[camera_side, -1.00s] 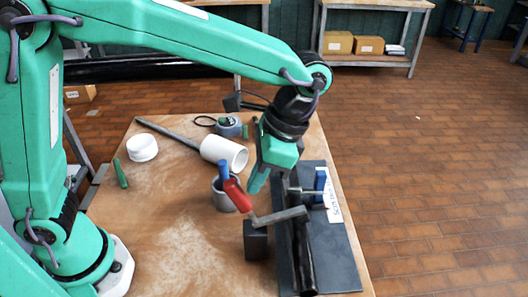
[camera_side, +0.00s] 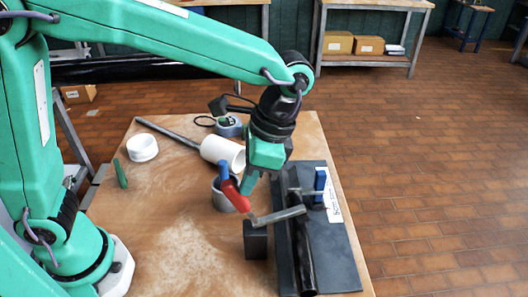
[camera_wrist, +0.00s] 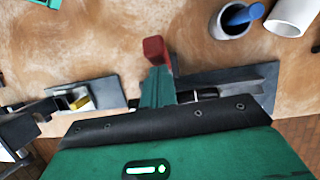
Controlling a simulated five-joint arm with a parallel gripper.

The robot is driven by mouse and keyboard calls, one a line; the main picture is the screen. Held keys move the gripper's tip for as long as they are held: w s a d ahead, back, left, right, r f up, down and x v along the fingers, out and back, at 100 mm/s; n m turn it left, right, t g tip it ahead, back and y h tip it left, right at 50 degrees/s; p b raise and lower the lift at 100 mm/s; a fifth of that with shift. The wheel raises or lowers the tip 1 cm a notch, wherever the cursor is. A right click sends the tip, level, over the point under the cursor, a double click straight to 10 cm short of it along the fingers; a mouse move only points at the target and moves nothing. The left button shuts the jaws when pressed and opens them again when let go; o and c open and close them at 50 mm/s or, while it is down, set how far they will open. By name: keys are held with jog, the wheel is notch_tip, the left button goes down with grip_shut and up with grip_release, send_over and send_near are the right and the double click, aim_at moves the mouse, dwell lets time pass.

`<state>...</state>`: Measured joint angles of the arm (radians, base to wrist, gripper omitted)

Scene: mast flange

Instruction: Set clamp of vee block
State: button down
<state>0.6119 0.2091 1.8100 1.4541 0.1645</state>
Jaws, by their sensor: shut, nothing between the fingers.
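The clamp has a red handle (camera_side: 235,195) and a grey bar (camera_side: 277,216) reaching over a dark pipe (camera_side: 302,255) on a dark base plate (camera_side: 340,255). The handle leans up to the left. My gripper (camera_side: 246,190) is shut and empty, pointing down right beside the handle. In the wrist view my green fingers (camera_wrist: 157,88) are together and the red handle (camera_wrist: 154,50) shows just past their tips. I cannot tell whether they touch it. The vee under the pipe is mostly hidden.
A dark block (camera_side: 255,240) stands left of the pipe. A grey cup (camera_side: 222,197) holding a blue-handled tool stands behind the red handle. A white cylinder (camera_side: 225,152) and a white ring (camera_side: 142,148) lie farther back. The table's front left is clear.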

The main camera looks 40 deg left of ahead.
jog(key=shift+s+a+f+t+h, duration=0.25)
jog(key=shift+s+a+t+h, duration=0.45)
jog(key=shift+s+a+t, duration=0.3)
jog(key=shift+s+a+f+t+h, duration=0.55)
jog(key=shift+s+a+t+h, duration=0.15)
jog(key=shift+s+a+t, duration=0.25)
jog(key=shift+s+a+f, duration=0.55)
jog(key=shift+f, duration=0.25)
jog(key=shift+s+a+f, duration=0.55)
jog(key=shift+f, duration=0.2)
jog(key=shift+s+a+f, duration=0.1)
jog(key=shift+f, duration=0.05)
notch_tip(320, 180, up, 13)
jog(key=s+a, duration=0.1)
jog(key=shift+s+a+r, duration=0.2)
jog(key=shift+s+a, duration=0.15)
jog(key=shift+a, duration=0.05)
